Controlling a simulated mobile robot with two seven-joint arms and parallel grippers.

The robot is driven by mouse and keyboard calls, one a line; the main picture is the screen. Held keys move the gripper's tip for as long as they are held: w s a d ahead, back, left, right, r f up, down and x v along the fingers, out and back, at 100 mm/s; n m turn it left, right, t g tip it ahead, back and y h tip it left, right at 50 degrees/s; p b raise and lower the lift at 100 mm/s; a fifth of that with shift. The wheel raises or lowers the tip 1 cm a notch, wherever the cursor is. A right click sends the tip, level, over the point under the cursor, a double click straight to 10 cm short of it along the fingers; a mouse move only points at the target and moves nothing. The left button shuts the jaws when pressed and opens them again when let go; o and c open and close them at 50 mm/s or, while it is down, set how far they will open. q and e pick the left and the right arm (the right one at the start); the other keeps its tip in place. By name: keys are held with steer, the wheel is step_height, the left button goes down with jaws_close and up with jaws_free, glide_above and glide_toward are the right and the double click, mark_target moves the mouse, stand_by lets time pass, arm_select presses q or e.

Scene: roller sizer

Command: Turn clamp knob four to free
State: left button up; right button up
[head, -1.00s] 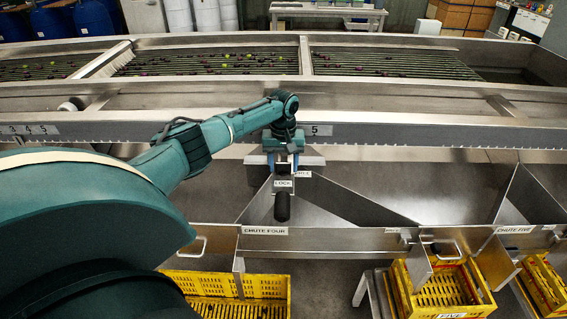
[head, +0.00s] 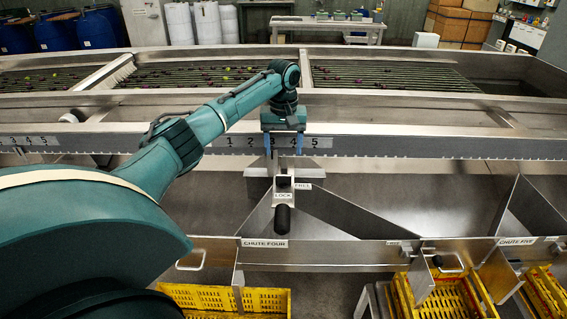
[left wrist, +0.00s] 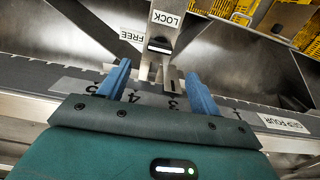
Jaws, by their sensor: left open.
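The clamp knob (head: 283,183) is a small black knob on a pale metal bracket above chute four, by the LOCK label (head: 283,195). The FREE label (head: 303,187) is to its right. In the left wrist view the knob (left wrist: 159,45) lies beyond and between the fingertips, with LOCK above it and FREE to its left, both inverted. My left gripper (head: 284,146) is open and empty, its blue fingers pointing down, apart from the knob. A black rounded grip (head: 282,218) hangs below the LOCK label. Which way the knob points is hard to tell. My right gripper is not in view.
The steel sizer rail (head: 420,145) with a numbered strip runs behind the gripper. The chute four panel (head: 330,256) is in front, with slanting steel walls beside the knob. Yellow crates (head: 225,299) stand below. Open room lies right of the gripper.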

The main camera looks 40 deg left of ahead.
arm_select(q)
steer(key=shift+r, duration=1.35)
